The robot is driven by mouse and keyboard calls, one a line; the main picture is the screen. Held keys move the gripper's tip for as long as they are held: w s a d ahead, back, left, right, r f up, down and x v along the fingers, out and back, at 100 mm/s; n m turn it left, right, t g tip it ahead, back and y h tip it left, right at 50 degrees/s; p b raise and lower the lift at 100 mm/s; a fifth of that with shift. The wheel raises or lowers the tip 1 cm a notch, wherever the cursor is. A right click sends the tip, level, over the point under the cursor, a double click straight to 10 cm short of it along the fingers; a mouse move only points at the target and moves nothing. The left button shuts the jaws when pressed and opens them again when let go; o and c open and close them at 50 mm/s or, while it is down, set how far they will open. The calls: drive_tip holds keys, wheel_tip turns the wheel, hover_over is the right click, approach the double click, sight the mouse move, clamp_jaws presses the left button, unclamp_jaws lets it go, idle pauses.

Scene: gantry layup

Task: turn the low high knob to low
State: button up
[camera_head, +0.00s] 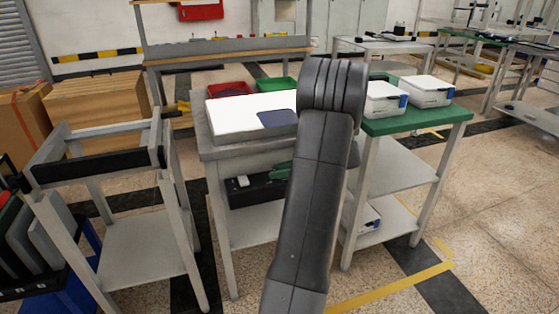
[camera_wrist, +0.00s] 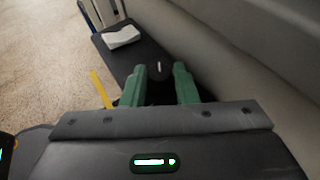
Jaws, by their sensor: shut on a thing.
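The low high knob (camera_wrist: 158,73) is a small black round knob with a white pointer line, on top of a dark box (camera_wrist: 124,62). In the wrist view the line runs roughly up and down the picture. My gripper (camera_wrist: 159,67) has green fingers, one on each side of the knob, and is shut on it. In the head view the black box (camera_head: 258,192) is under the top of a grey table, and my gripper (camera_head: 281,171) is partly hidden behind my arm. The knob is hidden there, and no low or high marks are readable.
A white block (camera_head: 243,181) sits on the box, left of my gripper. The grey table top (camera_head: 205,151) is close above it. A green-topped table (camera_head: 425,120) with white boxes stands at right, and an empty grey frame (camera_head: 110,140) at left.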

drive_tip(key=shift+w+n+g+p, duration=0.1)
drive_tip(key=shift+n+g+p, duration=0.4)
drive_tip(key=shift+g+p, duration=0.1)
drive_tip(key=shift+f, duration=0.1)
drive_tip(key=o, duration=0.7)
drive_tip(key=shift+d, duration=0.1)
drive_tip(key=p+v, duration=0.3)
drive_tip(key=v, duration=1)
drive_tip(key=shift+d, duration=0.35)
